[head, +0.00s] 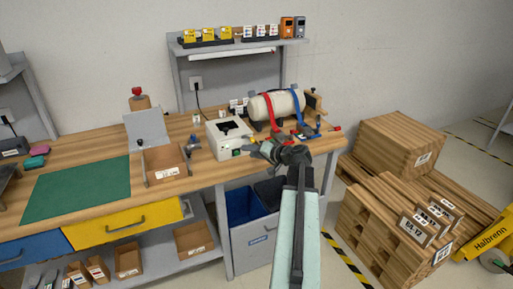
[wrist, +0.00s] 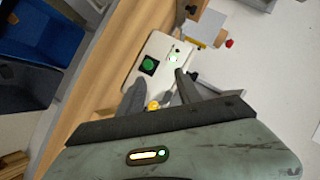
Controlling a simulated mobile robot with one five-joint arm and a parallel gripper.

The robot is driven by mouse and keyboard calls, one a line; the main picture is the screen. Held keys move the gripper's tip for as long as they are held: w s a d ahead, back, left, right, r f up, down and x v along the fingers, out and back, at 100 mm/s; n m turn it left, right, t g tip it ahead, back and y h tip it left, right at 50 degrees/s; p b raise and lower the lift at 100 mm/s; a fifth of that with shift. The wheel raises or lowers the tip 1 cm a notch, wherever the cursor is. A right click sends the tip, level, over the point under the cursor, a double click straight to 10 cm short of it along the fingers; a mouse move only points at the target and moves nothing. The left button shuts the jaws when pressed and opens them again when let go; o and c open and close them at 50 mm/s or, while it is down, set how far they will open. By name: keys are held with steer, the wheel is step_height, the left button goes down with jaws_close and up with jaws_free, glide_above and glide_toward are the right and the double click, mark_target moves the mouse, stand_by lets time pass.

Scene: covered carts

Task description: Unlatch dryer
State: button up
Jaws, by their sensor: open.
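A white box-shaped unit (head: 228,138) with a dark opening on top and a green button on its front stands on the bench; I take it for the dryer. The wrist view shows its white face (wrist: 150,62) with a green button and a small lit green spot. A yellow knob (wrist: 153,105) shows near my fingers, perhaps the latch. My gripper (head: 258,149) is at the right front corner of the unit, open. Its two dark fingers in the wrist view (wrist: 160,90) are apart with nothing clearly between them. Contact with the unit cannot be told.
A cream cylinder (head: 273,104) with red and blue straps lies behind my gripper. A wooden box (head: 165,165) stands left of the unit, beside a green mat (head: 80,190). A blue bin (head: 243,206) is under the bench. Wooden crates (head: 395,145) stand at right.

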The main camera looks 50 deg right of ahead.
mark_target(254, 140)
steer(key=s+d+r+m+t+h, duration=0.1)
steer(key=s+d+r+m+h, duration=0.1)
steer(key=s+d, duration=0.35)
steer(key=x, duration=0.3)
steer(key=b+x, duration=0.1)
steer(key=x, duration=0.2)
steer(key=b+x, duration=0.1)
steer(key=x, duration=0.2)
steer(key=shift+w+d, duration=0.35)
steer(key=shift+r, duration=0.1)
jaws_close()
